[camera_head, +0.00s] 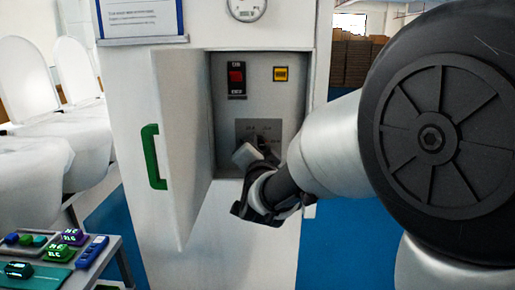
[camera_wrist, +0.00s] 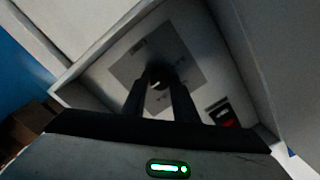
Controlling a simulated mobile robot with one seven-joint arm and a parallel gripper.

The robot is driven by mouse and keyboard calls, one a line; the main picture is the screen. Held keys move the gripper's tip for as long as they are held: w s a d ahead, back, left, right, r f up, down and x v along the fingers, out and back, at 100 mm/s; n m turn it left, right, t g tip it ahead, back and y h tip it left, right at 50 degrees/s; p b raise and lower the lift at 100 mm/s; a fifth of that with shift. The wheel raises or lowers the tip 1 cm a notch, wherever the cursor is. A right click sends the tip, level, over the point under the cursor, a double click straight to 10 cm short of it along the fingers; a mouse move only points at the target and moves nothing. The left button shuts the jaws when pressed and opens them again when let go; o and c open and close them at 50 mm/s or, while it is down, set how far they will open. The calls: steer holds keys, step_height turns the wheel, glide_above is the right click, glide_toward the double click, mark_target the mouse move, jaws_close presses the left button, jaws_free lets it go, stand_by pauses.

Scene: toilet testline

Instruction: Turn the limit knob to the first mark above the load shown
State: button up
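The limit knob (camera_wrist: 160,72) is a dark round knob on a grey plate (camera_wrist: 186,52) inside an open cabinet. In the head view my gripper (camera_head: 258,152) reaches into the cabinet and hides most of the knob; the plate (camera_head: 245,127) shows above it with small marks too blurred to read. In the wrist view my two dark fingers (camera_wrist: 160,88) stand apart, with their tips at the knob. I cannot tell whether they press on it. A round white dial (camera_head: 246,8) is cut off by the top edge, and its reading is not legible.
The cabinet door (camera_head: 183,150) with a green handle (camera_head: 153,157) stands open at left. A red switch (camera_head: 236,78) and a yellow label (camera_head: 281,74) are above the plate. A table (camera_head: 70,262) with coloured devices stands lower left, near white toilets (camera_head: 70,140).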

steer(key=c, duration=0.3)
steer(key=shift+n, duration=0.3)
steer(key=n, duration=0.5)
steer(key=shift+r+p, duration=0.1)
steer(key=shift+p, duration=0.25)
steer(key=n+p, duration=0.1)
steer(key=n, duration=0.2)
steer(key=shift+n+g, duration=0.3)
steer(key=shift+n, duration=0.1)
steer(key=n+p, duration=0.2)
steer(key=n, duration=0.1)
steer(key=shift+a+h, duration=0.1)
steer(key=shift+h, duration=0.3)
steer(key=n+p, duration=0.3)
steer(key=n, duration=0.2)
steer(key=shift+r+n, duration=0.1)
steer(key=shift+n, duration=0.2)
steer(key=shift+n+h+p, duration=0.4)
steer(key=shift+n+p, duration=1.15)
steer(key=shift+n, duration=0.85)
